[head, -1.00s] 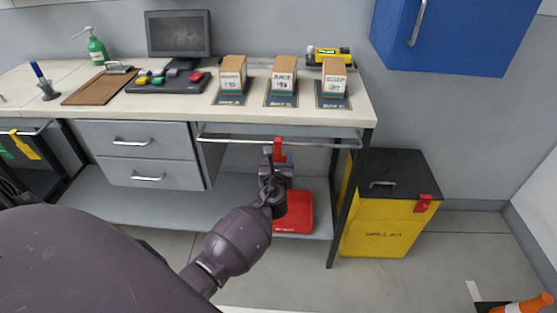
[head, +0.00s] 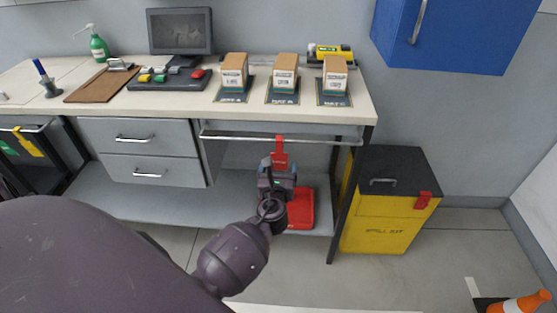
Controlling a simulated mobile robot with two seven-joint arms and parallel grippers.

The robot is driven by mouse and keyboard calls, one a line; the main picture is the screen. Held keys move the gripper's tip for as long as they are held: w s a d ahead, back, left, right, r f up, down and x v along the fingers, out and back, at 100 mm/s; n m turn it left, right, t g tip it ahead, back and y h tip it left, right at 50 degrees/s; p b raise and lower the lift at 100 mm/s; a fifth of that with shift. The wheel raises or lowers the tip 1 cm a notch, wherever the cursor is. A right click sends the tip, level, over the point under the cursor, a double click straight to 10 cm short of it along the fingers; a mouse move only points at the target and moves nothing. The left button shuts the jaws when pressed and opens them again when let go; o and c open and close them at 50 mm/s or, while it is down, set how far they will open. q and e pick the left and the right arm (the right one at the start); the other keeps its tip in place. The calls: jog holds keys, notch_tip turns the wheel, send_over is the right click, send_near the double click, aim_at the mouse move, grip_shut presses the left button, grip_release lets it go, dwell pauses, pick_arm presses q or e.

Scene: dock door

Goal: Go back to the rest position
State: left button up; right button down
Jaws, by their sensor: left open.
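My left gripper (head: 278,167) is in front of the desk, just below the metal rail (head: 240,138) along its front edge. A red tag (head: 280,150) hangs from the rail right behind the fingertips. The gripper is open, and I cannot tell whether it touches the tag. My left arm comes in from the lower left. My right gripper is not in view.
The desk (head: 180,110) holds three boxes on dark mats, a monitor (head: 180,31), a clipboard (head: 100,86) and a green bottle (head: 98,47). A red case (head: 302,208) lies on the lower shelf. A yellow bin (head: 382,222) stands right, under a blue cabinet (head: 450,35).

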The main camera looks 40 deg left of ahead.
pick_arm(q)
jog(key=v, duration=0.5)
jog(key=s+d+f+n+g+h, duration=0.2)
jog(key=s+f+n+h, duration=0.2)
jog(key=s+n, duration=0.7)
jog(key=s+d+f+n+g+h, duration=0.1)
jog(key=s+d+f+n+h, duration=0.2)
jog(key=s+f+n, duration=0.3)
jog(key=s+n+h, duration=0.1)
jog(key=s+n, duration=0.4)
jog(key=n, duration=0.6)
jog(key=shift+d+f+n+g+h, duration=0.2)
jog(key=shift+d+n+g+h, duration=0.05)
jog(key=shift+n+g+h, duration=0.15)
